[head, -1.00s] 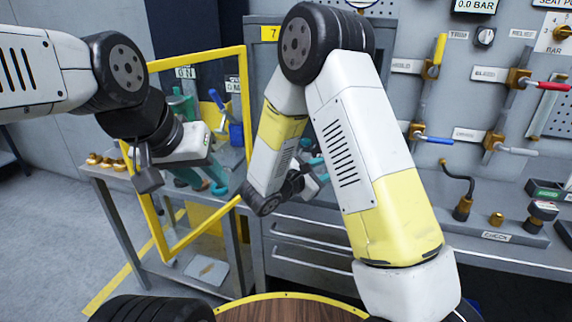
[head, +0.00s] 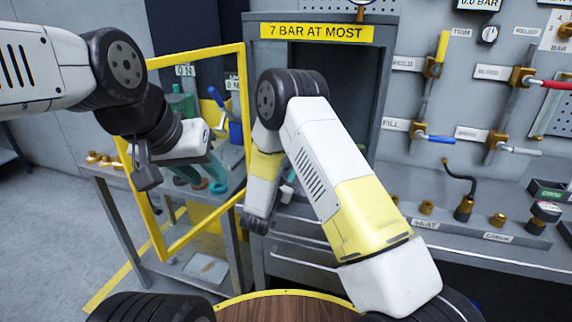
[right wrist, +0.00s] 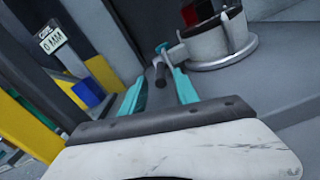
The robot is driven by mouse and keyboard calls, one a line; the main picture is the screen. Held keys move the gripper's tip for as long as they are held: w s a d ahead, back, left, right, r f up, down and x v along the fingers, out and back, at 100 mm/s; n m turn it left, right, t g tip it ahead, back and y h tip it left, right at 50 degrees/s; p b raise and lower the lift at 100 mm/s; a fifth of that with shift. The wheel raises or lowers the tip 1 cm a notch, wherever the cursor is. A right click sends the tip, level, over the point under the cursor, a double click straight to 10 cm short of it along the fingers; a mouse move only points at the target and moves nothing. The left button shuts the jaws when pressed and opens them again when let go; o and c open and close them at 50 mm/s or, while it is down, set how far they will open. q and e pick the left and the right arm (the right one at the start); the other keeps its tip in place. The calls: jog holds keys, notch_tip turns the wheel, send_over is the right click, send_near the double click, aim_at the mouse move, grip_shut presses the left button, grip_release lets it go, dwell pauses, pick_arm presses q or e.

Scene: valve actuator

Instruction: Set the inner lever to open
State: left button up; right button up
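In the right wrist view, a short dark lever-like rod (right wrist: 158,72) with a small teal piece by it stands beside a pale round housing (right wrist: 222,42). I cannot tell for sure whether it is the inner lever, nor its setting. My right gripper (right wrist: 161,86) has its teal fingers apart, with the rod's end in line with the gap; contact is not clear. In the head view my right arm hides most of that gripper, in front of the cabinet (head: 388,90). My left gripper (head: 212,178) is over the left bench; its fingers blend with teal parts there.
The cabinet bears a yellow "7 BAR AT MOST" sign (head: 310,32). A yellow frame (head: 246,120) stands at its left. The right wall panel has levers with yellow (head: 441,48), blue (head: 436,139), red (head: 556,85) and white (head: 520,151) handles. Brass fittings (head: 463,210) stand below.

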jog(key=shift+w, duration=0.2)
grip_shut()
dwell(1.3)
